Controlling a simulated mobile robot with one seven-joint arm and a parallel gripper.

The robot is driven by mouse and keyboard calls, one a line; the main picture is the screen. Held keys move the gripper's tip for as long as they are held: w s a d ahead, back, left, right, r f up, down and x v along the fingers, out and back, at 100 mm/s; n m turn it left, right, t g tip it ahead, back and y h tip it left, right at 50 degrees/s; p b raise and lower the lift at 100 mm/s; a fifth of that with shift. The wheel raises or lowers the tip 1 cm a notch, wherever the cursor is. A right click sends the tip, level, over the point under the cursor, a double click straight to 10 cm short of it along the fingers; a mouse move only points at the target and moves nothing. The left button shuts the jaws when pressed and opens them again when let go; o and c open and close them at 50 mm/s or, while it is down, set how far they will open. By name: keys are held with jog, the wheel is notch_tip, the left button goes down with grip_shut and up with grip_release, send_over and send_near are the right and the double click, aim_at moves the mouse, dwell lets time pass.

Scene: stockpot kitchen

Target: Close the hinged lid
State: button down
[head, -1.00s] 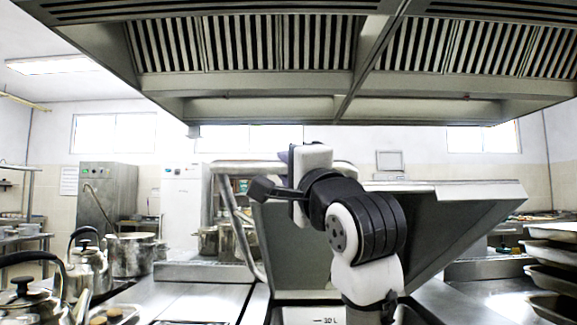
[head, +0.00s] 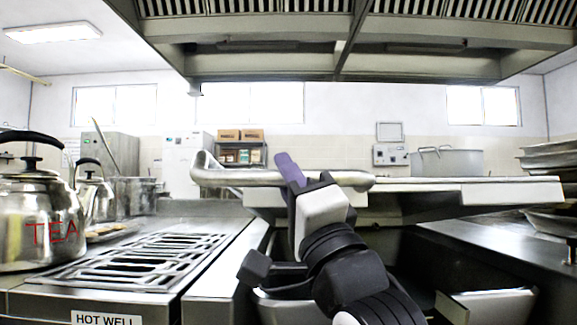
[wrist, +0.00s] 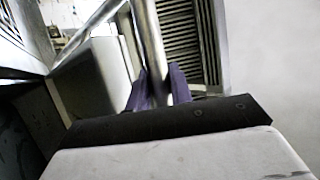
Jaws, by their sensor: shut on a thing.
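The hinged lid (head: 470,191) is a broad steel slab, seen nearly edge-on in the head view. Its front edge is raised above the dark open space below, and its underside is in shadow. A thick steel bar handle (head: 225,178) runs along its front. My gripper (head: 288,168) has purple fingers shut on this bar. In the wrist view the bar (wrist: 148,40) passes between the purple fingers of my gripper (wrist: 158,88). My wrist and arm hide part of the lid and the opening beneath it.
A steel kettle marked TEA (head: 38,215) stands on the left counter beside a slotted grate (head: 135,262) and a HOT WELL label (head: 106,319). The right counter (head: 500,245) has a clear stretch, with stacked trays (head: 550,160) at far right. An extractor hood (head: 340,55) hangs overhead.

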notch_tip(320, 180, down, 6)
jog(key=n+b, duration=0.1)
jog(key=b, duration=0.2)
jog(key=shift+s+y, duration=0.3)
jog(key=shift+y, duration=0.1)
jog(key=c, duration=1.3)
grip_release()
jog(key=shift+o, duration=0.2)
jog(key=shift+s+f, duration=0.1)
jog(key=shift+s, duration=0.1)
